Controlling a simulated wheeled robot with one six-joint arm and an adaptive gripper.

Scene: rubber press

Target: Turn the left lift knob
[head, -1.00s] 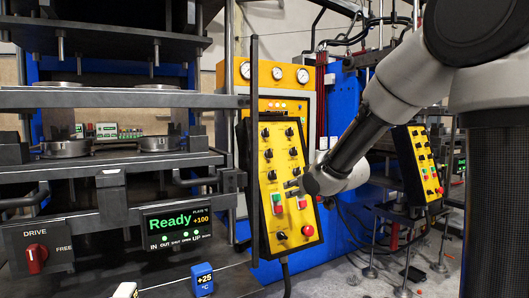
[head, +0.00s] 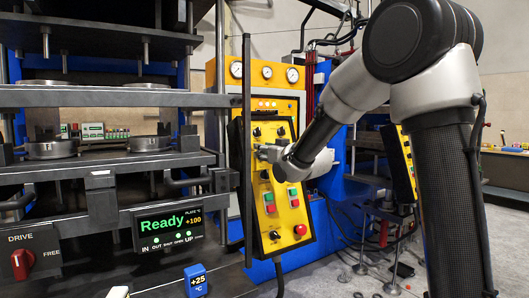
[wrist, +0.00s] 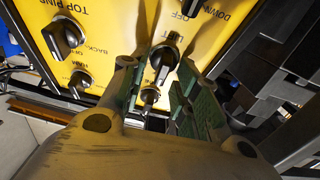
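The yellow control panel (head: 287,188) carries black knobs above green and red buttons. My gripper (head: 260,153) is at its upper-middle part, over the knob rows, and hides some knobs. In the wrist view my gripper (wrist: 163,75) is open, with its green-padded fingers on either side of a black knob (wrist: 164,60). Whether they touch it I cannot tell. A smaller knob (wrist: 150,96) shows deeper between the fingers.
A dark vertical bar (head: 247,140) stands just left of the panel. The press (head: 110,98) with its plates fills the left side. A display (head: 167,227) reads "Ready". A red drive knob (head: 22,263) is at lower left. Open floor shows at right.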

